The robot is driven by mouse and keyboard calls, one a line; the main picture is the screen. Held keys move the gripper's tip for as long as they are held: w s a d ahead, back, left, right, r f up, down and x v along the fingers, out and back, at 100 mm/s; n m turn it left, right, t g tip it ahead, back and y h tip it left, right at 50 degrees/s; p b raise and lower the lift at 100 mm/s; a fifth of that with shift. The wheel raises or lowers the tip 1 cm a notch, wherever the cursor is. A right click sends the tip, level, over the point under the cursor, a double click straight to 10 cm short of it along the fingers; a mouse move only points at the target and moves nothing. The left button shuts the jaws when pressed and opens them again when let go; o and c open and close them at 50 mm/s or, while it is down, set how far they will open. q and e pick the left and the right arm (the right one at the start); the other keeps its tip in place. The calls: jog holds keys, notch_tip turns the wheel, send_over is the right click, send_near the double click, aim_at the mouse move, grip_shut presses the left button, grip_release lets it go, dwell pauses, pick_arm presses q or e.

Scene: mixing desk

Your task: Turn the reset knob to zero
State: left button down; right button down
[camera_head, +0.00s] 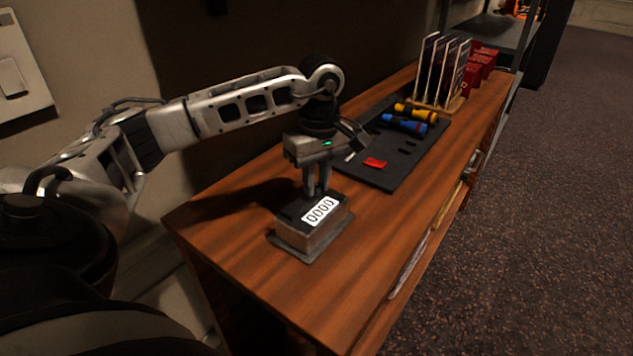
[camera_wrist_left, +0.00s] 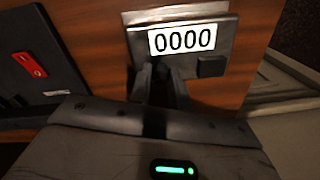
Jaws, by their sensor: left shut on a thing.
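A small grey counter box (camera_head: 310,238) stands on the wooden desk top. Its white display (camera_head: 320,210) reads 0000, and the same digits show in the left wrist view (camera_wrist_left: 183,39). My left gripper (camera_head: 317,190) points down onto the top of the box, behind the display. A dark square part (camera_wrist_left: 211,66) shows on the box beside the fingers in the wrist view. My right gripper is not in view.
Upright panels in a rack (camera_head: 441,70) and red items (camera_head: 478,68) stand at the far end.

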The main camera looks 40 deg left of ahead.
pick_arm(q)
jog(key=m, duration=0.4)
jog(key=shift+b, duration=0.4)
jog(key=shift+m, duration=1.7)
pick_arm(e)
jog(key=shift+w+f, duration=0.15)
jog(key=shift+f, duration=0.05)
pick_arm(q)
jog(key=shift+r, duration=0.1)
jog(key=c, duration=1.3)
grip_release()
notch_tip(320, 180, up, 16)
jog(key=p, duration=0.3)
jog(key=shift+w+d+p, duration=0.15)
jog(key=shift+d+p, duration=0.1)
jog(key=shift+p, duration=0.15)
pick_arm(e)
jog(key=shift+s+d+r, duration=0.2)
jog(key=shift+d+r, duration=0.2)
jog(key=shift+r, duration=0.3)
